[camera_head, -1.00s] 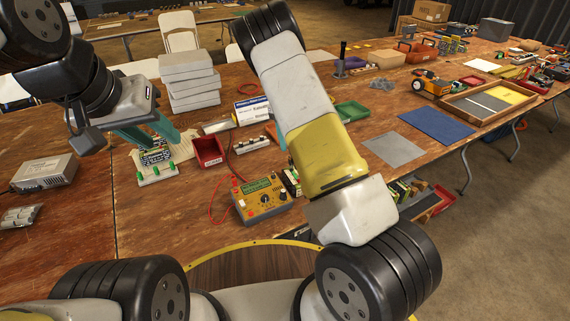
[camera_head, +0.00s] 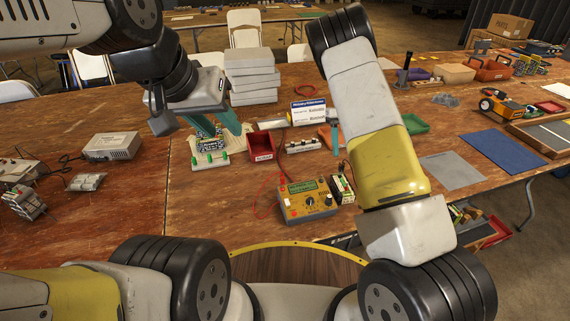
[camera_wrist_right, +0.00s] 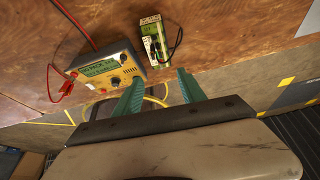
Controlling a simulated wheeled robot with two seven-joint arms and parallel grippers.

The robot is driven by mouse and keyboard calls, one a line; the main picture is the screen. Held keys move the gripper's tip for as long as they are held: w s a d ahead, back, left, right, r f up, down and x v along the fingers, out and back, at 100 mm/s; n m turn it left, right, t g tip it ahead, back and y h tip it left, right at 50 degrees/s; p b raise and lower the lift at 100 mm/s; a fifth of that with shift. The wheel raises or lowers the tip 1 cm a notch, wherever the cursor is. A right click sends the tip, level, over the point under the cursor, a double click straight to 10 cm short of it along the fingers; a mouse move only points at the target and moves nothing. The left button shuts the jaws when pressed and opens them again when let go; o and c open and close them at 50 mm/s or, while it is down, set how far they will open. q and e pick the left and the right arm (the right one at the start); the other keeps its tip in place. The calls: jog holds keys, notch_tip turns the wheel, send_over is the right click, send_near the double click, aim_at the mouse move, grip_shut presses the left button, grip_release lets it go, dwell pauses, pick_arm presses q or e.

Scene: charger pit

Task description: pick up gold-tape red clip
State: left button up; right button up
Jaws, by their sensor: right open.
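In the right wrist view a red clip (camera_wrist_right: 67,88) lies on the wooden table at the left side of the yellow meter (camera_wrist_right: 105,68), by a red lead. I cannot make out gold tape on it. In the head view the meter (camera_head: 308,199) stands near the table's front edge, with thin red leads beside it. My right gripper (camera_wrist_right: 160,90) is open and empty, its teal fingers apart in front of the meter; in the head view the forearm mostly hides it. My left gripper (camera_head: 221,128) has its teal fingers apart over a green-footed circuit board (camera_head: 209,145).
A small boxed device with a black lead (camera_wrist_right: 153,38) stands right of the meter. A red bin (camera_head: 262,146), a terminal strip (camera_head: 303,144) and stacked grey boxes (camera_head: 252,76) lie behind. The table left of the meter is largely clear.

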jog(key=shift+s+a+f+n, duration=0.1)
jog(key=shift+s+a+n, duration=0.15)
jog(key=shift+n, duration=0.45)
jog(key=s+a+n+t, duration=0.15)
jog(key=a+n, duration=0.25)
jog(key=n, duration=0.5)
jog(key=r+n+t+y, duration=0.2)
jog(key=n+t, duration=0.3)
jog(key=n, duration=2.1)
send_over(282, 175)
jog(key=s, duration=0.1)
jog(key=shift+g, duration=0.25)
jog(key=f, duration=0.5)
jog(key=w+f, duration=0.1)
jog(key=f, duration=0.2)
grip_shut()
